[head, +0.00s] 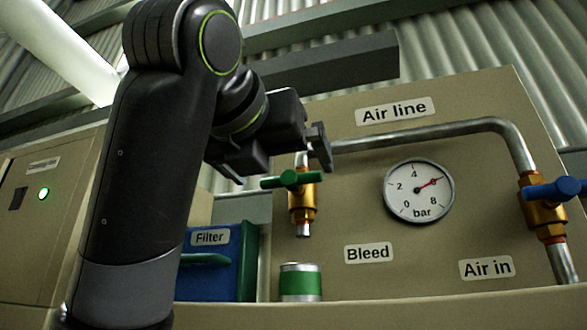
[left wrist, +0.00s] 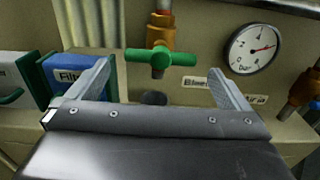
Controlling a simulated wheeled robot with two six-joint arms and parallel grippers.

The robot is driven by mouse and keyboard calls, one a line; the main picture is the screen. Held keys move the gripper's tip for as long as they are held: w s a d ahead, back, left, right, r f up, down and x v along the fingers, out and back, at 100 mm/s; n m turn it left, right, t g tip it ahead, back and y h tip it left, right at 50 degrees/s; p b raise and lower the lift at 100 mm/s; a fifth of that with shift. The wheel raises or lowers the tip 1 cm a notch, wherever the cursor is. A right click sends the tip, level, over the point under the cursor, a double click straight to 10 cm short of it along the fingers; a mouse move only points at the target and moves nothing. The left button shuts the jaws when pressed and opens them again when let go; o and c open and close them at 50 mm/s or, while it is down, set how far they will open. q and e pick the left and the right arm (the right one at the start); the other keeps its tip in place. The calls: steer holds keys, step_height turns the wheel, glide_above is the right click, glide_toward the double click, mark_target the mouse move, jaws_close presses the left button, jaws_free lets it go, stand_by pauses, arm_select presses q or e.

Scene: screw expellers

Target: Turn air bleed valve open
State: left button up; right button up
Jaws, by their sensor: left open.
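The air bleed valve is a brass body (head: 302,204) with a green bar handle (head: 287,179), on a short pipe hanging down above the "Bleed" label (head: 368,252). The handle lies roughly crosswise to the pipe. In the left wrist view the green handle (left wrist: 162,57) sits between the two fingers, a little beyond their tips. My left gripper (head: 280,160) is open and empty, close to the handle; I see no contact. In the left wrist view the gripper (left wrist: 158,77) has its fingers spread wide on either side of the handle. My right gripper is not in view.
A pressure gauge (head: 419,191) points to about 6 bar. The air-in valve with a blue handle (head: 551,190) is at the right. A green-banded can (head: 300,283) stands under the bleed outlet. A blue filter box (head: 222,275) stands left of it. A pipe (head: 430,135) runs above.

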mark_target(289, 181)
arm_select(q)
steer(key=p+x, duration=0.2)
steer(key=x, duration=0.5)
steer(key=shift+w+f, duration=0.1)
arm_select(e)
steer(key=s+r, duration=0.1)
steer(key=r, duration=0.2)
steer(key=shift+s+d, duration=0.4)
arm_select(q)
steer(key=shift+d, duration=0.1)
steer(key=c, duration=0.9)
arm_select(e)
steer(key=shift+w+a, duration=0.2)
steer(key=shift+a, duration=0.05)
